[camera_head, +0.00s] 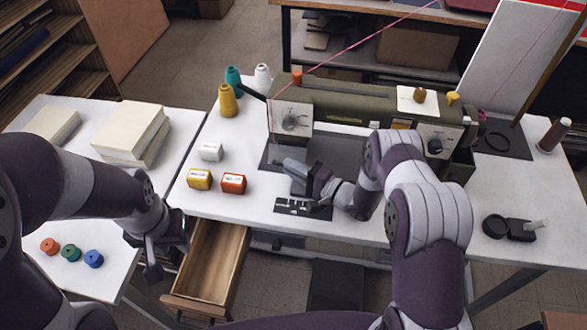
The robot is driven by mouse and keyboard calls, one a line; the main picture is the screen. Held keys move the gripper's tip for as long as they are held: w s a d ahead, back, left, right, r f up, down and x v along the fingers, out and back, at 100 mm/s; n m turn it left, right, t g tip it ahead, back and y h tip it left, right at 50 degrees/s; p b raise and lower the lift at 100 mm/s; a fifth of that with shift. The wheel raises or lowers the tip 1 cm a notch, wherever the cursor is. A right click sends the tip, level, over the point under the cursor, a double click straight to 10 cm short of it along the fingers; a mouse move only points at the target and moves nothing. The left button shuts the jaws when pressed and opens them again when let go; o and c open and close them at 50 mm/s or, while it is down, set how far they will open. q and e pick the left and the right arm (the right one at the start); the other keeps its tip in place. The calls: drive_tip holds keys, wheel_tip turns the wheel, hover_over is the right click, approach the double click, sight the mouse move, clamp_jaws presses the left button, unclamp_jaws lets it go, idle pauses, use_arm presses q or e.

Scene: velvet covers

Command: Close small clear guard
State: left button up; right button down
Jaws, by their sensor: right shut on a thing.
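The olive-green sewing machine (350,100) stands on the white table, its needle end (291,118) at the left. I cannot make out the small clear guard against the machine. My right gripper (281,163) is low over the dark plate in front of the needle end. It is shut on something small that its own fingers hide. My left gripper (158,258) hangs beside the open wooden drawer (212,262), away from the machine; its jaw opening is unclear.
A side table holds paper stacks (130,131) and several coloured spools (71,252). A black tool (520,230) lies at the right.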

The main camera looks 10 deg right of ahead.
drive_tip(key=c, duration=1.2)
unclamp_jaws()
drive_tip(key=shift+f, duration=0.15)
